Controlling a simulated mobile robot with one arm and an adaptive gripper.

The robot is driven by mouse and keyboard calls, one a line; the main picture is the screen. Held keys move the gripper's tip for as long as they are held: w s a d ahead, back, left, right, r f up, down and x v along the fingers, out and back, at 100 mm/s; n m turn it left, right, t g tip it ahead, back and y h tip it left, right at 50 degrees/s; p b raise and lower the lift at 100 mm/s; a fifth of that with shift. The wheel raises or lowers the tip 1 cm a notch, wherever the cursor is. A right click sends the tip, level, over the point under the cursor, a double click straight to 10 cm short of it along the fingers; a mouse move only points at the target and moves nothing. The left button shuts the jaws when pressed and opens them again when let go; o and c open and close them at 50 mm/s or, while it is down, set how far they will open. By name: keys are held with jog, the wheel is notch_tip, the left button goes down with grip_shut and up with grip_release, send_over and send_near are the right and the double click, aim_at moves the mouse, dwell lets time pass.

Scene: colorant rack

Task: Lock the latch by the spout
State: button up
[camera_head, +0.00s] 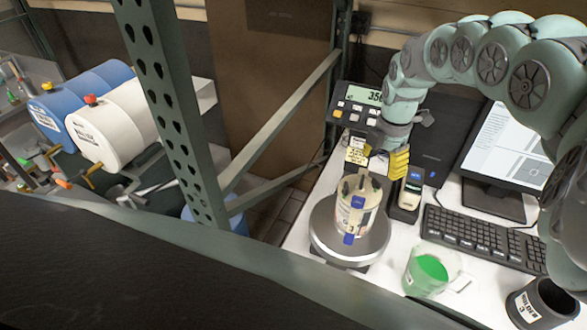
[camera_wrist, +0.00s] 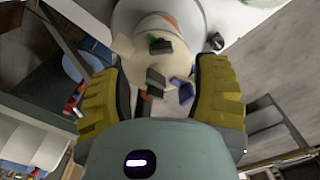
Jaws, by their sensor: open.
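A pale cylindrical container (camera_head: 355,213) stands upright on the round scale. Its lid carries dark latch pieces and blue pieces. In the wrist view the container's lid (camera_wrist: 140,60) shows a dark latch (camera_wrist: 160,46), a grey latch (camera_wrist: 155,78) and a blue piece (camera_wrist: 182,90). I cannot tell which latch is by the spout, and the spout is not clear. My gripper (camera_head: 378,162) is open above and behind the container. In the wrist view its yellow fingers (camera_wrist: 162,72) are spread wide, with the lid pieces visible between them. I cannot tell whether they touch the container.
The scale (camera_head: 371,248) has a display (camera_head: 364,95) behind it. A handheld device (camera_head: 409,197) stands just right of the gripper. A cup of green liquid (camera_head: 430,270), a keyboard (camera_head: 480,238) and a black cup (camera_head: 543,303) are to the right. A green post (camera_head: 175,100) crosses the left.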

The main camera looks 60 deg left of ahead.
aim_at(378, 180)
jog(key=f, duration=0.2)
jog(key=f+p, duration=0.1)
jog(key=f, duration=0.1)
jog(key=shift+s, duration=0.25)
jog(key=shift+a+f, duration=0.15)
jog(key=shift+f, duration=0.35)
jog(key=shift+w+f, duration=0.15)
jog(key=shift+f, duration=0.4)
jog(key=shift+c, duration=0.3)
jog(key=shift+d, duration=0.2)
grip_shut()
